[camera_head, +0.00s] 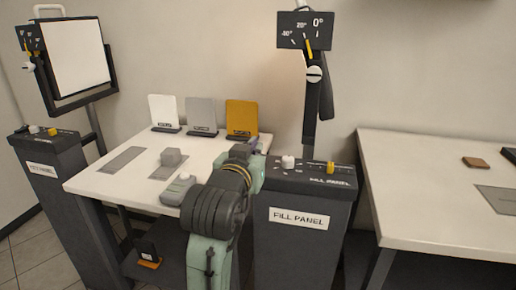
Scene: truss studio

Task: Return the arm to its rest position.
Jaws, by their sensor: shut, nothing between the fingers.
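My arm (212,215) reaches up from the bottom middle, over the front right part of the white table (110,187). My gripper (254,144) is at the far end of the arm, near the table's right edge and just left of the fill panel (305,178). It is small in view and mostly hidden behind my wrist. It is shut and holds nothing. It looks apart from the white knob (288,162) on the panel.
Three upright cards, white (163,110), grey (201,114) and yellow (241,117), stand at the table's back. A grey block (171,157) lies left of my arm. A dial sign (304,31) rises behind the fill panel. Another table (430,215) is at right, largely clear.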

